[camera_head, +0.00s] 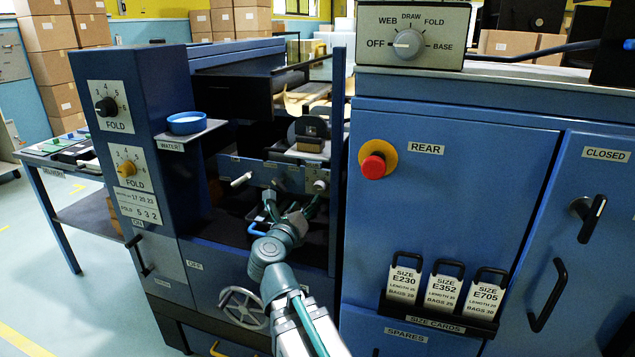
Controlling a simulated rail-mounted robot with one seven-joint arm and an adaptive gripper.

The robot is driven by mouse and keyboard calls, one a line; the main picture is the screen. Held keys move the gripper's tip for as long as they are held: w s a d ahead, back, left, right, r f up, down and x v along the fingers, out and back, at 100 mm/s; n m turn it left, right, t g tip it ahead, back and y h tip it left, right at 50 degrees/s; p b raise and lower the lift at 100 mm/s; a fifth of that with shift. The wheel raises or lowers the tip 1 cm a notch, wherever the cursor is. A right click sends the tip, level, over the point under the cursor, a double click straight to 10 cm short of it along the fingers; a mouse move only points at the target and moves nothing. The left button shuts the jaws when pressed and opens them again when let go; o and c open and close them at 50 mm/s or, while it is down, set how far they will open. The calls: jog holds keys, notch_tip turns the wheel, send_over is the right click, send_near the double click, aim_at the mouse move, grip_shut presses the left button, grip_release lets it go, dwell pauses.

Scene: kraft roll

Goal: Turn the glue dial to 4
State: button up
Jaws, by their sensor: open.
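No dial in view carries a readable GLUE label. A black dial (106,107) with a numbered scale is on the left blue panel, above a FOLD label. A yellow dial (126,169) with a similar scale sits below it, also above a FOLD label. Their exact settings are too small to read surely. My gripper (292,194) is open inside the machine's dark recess, right of both dials and apart from them. Its fingertips are small and partly lost against the machine parts.
A grey selector box (413,35) with its knob at OFF stands on the right cabinet. A red button (373,167), size cards (403,285) and door handles are on that cabinet. A blue water dish (187,122) sits on a shelf beside the dial panel.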

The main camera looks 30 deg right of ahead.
aim_at(318, 189)
jog(key=p+x, duration=0.3)
jog(key=x, duration=0.6)
jog(key=shift+w+d+f, duration=0.1)
jog(key=shift+d, duration=0.05)
jog(key=shift+c, duration=0.4)
jog(key=shift+p, duration=0.35)
jog(key=c, duration=1.1)
